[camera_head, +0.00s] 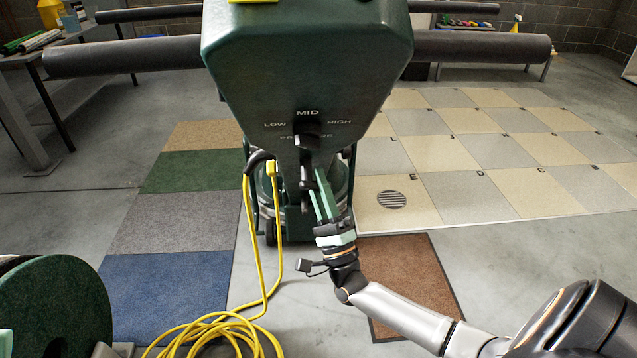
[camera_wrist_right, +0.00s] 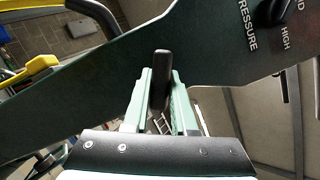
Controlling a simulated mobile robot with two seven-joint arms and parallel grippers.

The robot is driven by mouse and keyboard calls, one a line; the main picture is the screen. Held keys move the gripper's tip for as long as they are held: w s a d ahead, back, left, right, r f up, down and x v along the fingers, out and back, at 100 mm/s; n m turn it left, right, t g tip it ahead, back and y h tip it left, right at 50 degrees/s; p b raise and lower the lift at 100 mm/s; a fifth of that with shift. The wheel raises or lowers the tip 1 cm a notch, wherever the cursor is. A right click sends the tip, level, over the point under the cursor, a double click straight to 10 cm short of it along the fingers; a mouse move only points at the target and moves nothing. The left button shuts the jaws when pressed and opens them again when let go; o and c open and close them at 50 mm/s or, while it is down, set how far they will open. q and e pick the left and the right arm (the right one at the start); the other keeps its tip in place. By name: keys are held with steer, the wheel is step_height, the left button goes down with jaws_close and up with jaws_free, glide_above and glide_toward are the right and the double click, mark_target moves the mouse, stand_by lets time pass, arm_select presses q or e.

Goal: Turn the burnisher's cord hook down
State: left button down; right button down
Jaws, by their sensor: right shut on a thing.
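The burnisher (camera_head: 305,60) stands in the middle of the head view, a dark green machine with a pressure dial on its sloping face. My right gripper (camera_head: 318,190) reaches up to its column from the lower right, just below the dial. In the right wrist view, its pale green fingers (camera_wrist_right: 162,98) are shut on a black bar, which I take as the cord hook (camera_wrist_right: 162,65). The bar stands along the fingers and sticks out past their tips. In the head view, the fingers partly hide it.
A yellow cord (camera_head: 252,240) hangs left of the column and lies coiled on the floor (camera_head: 215,335). A green disc (camera_head: 55,310) stands at the lower left. Coloured mats (camera_head: 165,225) lie left, a brown mat (camera_head: 415,280) and checkered tiles (camera_head: 480,160) right. Grey rolls (camera_head: 130,58) are behind.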

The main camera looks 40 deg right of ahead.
stand_by(0.5)
steer(key=c, duration=0.7)
jaws_free()
steer(key=v, duration=1.2)
steer(key=shift+s+f+p, duration=0.1)
steer(key=shift+f+p, duration=0.1)
steer(key=shift+p, duration=0.15)
